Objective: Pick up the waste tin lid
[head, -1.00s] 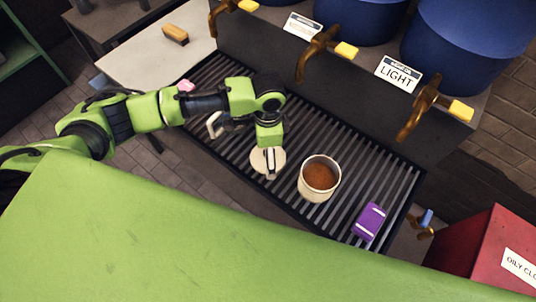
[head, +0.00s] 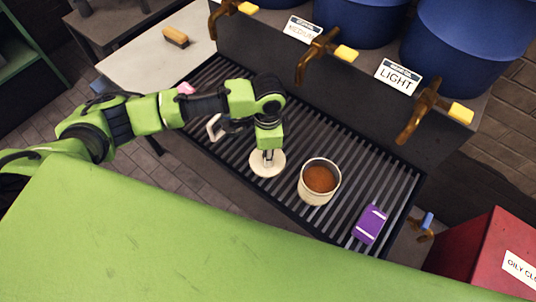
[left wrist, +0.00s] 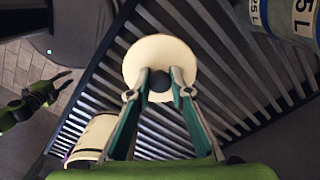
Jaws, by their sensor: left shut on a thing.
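The waste tin lid (head: 267,166) is a round cream disc over the slatted rack, left of the open tin. In the left wrist view the lid (left wrist: 157,50) has a dark knob between the fingertips. My left gripper (head: 267,154) is above the lid and shut on its knob; it also shows in the left wrist view (left wrist: 160,82). Whether the lid touches the slats is unclear. The cream tin (head: 313,188) stands upright with brown contents; part of it shows in the left wrist view (left wrist: 92,137). My right gripper (left wrist: 62,80) shows at the left there, fingers apart and empty.
A purple box (head: 369,224) lies on the rack (head: 345,225) right of the tin. Brass taps (head: 318,50) with yellow handles hang over its back edge, below blue drums (head: 462,45). A red bin (head: 485,255) stands at right. A brush (head: 176,37) lies on the pale table.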

